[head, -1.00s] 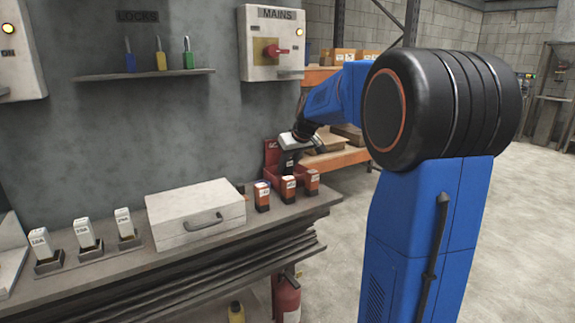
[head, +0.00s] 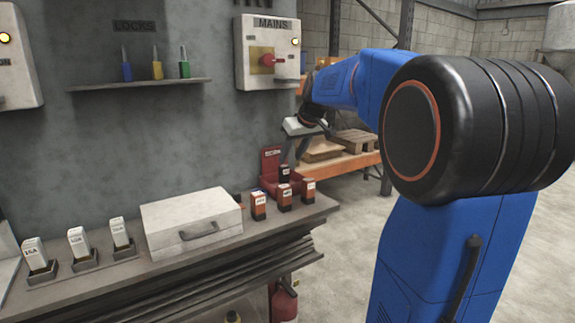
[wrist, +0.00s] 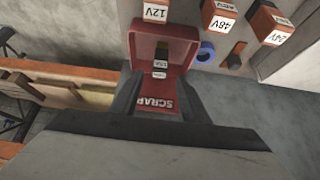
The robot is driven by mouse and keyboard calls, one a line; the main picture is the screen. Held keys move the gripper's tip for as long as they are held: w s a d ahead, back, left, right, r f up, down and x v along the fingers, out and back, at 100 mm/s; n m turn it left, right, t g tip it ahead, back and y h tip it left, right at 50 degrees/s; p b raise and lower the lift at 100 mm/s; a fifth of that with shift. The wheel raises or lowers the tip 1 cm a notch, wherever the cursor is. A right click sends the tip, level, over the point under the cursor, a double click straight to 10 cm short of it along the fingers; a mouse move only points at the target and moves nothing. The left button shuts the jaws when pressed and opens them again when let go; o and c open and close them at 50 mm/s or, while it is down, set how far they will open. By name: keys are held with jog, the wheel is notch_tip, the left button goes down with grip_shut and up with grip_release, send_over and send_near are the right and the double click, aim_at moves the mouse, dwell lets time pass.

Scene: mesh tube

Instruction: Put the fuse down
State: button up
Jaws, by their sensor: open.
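The fuse (head: 284,173) is a small dark piece with a pale label, standing in the red scrap bin (head: 270,158) at the right end of the bench. In the wrist view the fuse (wrist: 160,64) shows inside the red bin (wrist: 176,40), whose panel reads SCRAP. My gripper (head: 301,152) is above and just right of the bin, apart from the fuse. In the wrist view the two fingers of my gripper (wrist: 160,98) are spread with nothing between them. The lower part of the fuse is partly hidden.
Several orange-and-black labelled blocks (head: 258,206) stand in front of the bin. A blue ring (wrist: 206,52) lies beside it. A white case (head: 190,220) and pale fuses in holders (head: 78,243) stand further left. Wooden shelving (head: 350,160) is behind.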

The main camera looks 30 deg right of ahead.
jog(key=s+a, duration=0.4)
jog(key=s, duration=0.1)
jog(key=s+a, duration=0.2)
jog(key=shift+s+a, duration=0.2)
jog(key=shift+s, duration=0.2)
jog(key=s+a+f, duration=0.4)
jog(key=s+f, duration=0.2)
jog(key=s, duration=0.3)
jog(key=s+a+f+g, duration=0.1)
jog(key=s+a+f, duration=0.3)
jog(key=s, duration=0.5)
jog(key=s+a+f, duration=0.4)
jog(key=s+f, duration=0.5)
jog(key=s, duration=0.1)
jog(key=shift+a+g, duration=0.15)
jog(key=shift+g, duration=0.25)
